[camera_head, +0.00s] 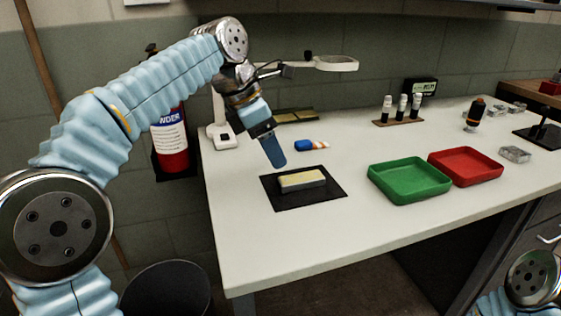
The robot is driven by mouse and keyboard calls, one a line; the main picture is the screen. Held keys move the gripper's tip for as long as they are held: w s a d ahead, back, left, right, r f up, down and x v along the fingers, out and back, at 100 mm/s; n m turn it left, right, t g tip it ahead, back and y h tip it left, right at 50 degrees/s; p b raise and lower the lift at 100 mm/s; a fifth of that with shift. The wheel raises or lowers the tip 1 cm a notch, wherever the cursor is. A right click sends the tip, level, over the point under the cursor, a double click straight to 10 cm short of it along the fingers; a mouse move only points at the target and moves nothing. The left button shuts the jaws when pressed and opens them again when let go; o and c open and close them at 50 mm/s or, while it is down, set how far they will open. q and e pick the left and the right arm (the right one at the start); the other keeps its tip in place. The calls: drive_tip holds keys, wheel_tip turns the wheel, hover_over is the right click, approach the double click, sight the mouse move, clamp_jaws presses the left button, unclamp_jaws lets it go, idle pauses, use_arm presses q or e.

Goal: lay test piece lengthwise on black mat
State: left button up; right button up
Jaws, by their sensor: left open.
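The test piece (302,180), a small yellowish block with grey sides, lies flat on the black mat (288,201) near the table's left front. Its long side runs roughly along the mat's long side, tilted slightly in the picture. My left gripper (274,155) points down above the mat's back left part, a little behind and left of the piece. It is open, and it appears apart from the piece. One blue finger hides most of the other. My right gripper is out of view; only part of my right arm shows at the bottom right.
A green tray (409,196) and a red tray (466,180) stand right of the mat. A blue-and-white object (304,145) lies behind it. A magnifier lamp (336,63) and several small bottles (402,106) stand farther back. The table front is clear.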

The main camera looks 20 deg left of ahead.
use_arm(q)
drive_tip(key=v, duration=0.4)
drive_tip(key=shift+r+p, duration=0.15)
drive_tip(key=shift+p, duration=0.2)
